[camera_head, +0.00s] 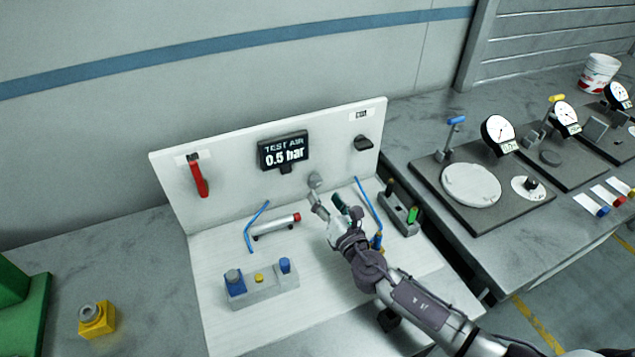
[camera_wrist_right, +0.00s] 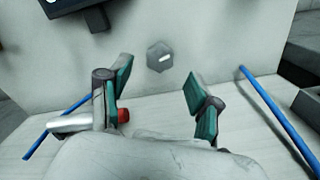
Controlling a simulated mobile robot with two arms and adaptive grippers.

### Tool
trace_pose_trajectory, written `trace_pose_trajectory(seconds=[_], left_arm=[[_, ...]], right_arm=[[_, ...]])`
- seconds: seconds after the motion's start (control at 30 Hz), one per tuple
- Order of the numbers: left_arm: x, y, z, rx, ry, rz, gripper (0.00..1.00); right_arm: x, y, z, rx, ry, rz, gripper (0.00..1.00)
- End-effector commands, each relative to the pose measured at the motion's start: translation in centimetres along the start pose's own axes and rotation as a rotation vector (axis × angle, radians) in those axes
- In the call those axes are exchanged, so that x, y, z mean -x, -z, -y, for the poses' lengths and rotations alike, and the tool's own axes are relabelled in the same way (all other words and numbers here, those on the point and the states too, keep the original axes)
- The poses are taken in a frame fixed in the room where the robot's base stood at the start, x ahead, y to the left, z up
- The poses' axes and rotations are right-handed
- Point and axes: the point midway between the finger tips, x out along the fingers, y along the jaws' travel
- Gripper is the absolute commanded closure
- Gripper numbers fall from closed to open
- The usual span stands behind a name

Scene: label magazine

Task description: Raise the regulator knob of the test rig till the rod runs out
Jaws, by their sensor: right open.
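The grey regulator knob (camera_head: 315,180) sits on the white upright panel of the test rig (camera_head: 232,185), below the display (camera_head: 284,151), which reads TEST AIR 0.5 bar. In the right wrist view the knob (camera_wrist_right: 160,57) has a hexagonal outline and a pale mark. My right gripper (camera_head: 327,201) is open in front of the knob and apart from it. Its two green-padded fingers (camera_wrist_right: 158,88) stand to either side, below the knob in that view. My left gripper is not in view.
A red lever (camera_head: 197,175) and a black knob (camera_head: 363,143) are on the panel. A grey block with blue pegs (camera_head: 262,290) stands in front. Gauge stations (camera_head: 482,185) stand at the right.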

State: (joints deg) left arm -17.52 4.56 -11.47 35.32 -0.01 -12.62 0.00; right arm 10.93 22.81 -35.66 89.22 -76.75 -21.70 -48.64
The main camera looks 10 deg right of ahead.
Motion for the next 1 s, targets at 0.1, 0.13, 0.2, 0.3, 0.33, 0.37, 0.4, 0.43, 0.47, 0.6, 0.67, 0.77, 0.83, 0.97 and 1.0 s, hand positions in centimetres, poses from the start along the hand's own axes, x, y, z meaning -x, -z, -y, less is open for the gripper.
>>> trace_pose_trajectory(seconds=[0.1,0.13,0.2,0.3,0.33,0.37,0.4,0.43,0.47,0.6,0.67,0.77,0.83,0.97,1.0], left_arm=[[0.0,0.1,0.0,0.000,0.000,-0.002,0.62],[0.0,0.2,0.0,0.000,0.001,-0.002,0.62],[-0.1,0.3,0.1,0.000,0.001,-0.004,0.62],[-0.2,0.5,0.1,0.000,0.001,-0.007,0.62],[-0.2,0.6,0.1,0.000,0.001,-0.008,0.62],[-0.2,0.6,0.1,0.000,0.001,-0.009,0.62],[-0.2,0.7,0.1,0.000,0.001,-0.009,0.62],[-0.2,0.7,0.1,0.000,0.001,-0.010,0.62],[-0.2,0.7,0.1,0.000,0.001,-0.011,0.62],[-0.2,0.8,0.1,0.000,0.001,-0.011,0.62],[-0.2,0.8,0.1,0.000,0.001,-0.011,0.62],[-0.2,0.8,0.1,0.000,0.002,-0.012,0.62],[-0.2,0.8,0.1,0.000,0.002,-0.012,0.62],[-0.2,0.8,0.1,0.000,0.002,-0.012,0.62],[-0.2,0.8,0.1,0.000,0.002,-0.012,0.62]], right_arm=[[-2.5,-0.1,-0.1,0.001,-0.001,0.002,0.37],[-3.0,-0.1,-0.1,-0.001,-0.001,0.002,0.37],[-4.0,0.0,0.0,0.001,0.000,0.002,0.37],[-5.0,0.0,0.0,-0.001,-0.001,0.001,0.37],[-5.3,0.1,0.0,-0.001,-0.001,0.000,0.37],[-5.4,0.1,0.0,0.000,-0.001,0.000,0.37],[-5.6,0.1,0.0,0.000,-0.001,0.000,0.37],[-5.7,0.0,0.0,0.000,-0.001,0.000,0.37],[-5.8,0.0,0.0,0.000,-0.001,0.000,0.37],[-5.9,0.0,0.0,0.000,-0.001,-0.001,0.37],[-5.9,0.0,0.0,0.000,-0.001,0.000,0.37],[-5.9,0.0,0.0,0.000,-0.001,0.000,0.44],[-5.8,0.0,0.0,0.000,0.000,0.000,0.55],[-5.8,0.0,0.0,0.000,0.000,0.000,0.77],[-5.8,0.0,0.0,0.000,0.000,0.000,0.84]])
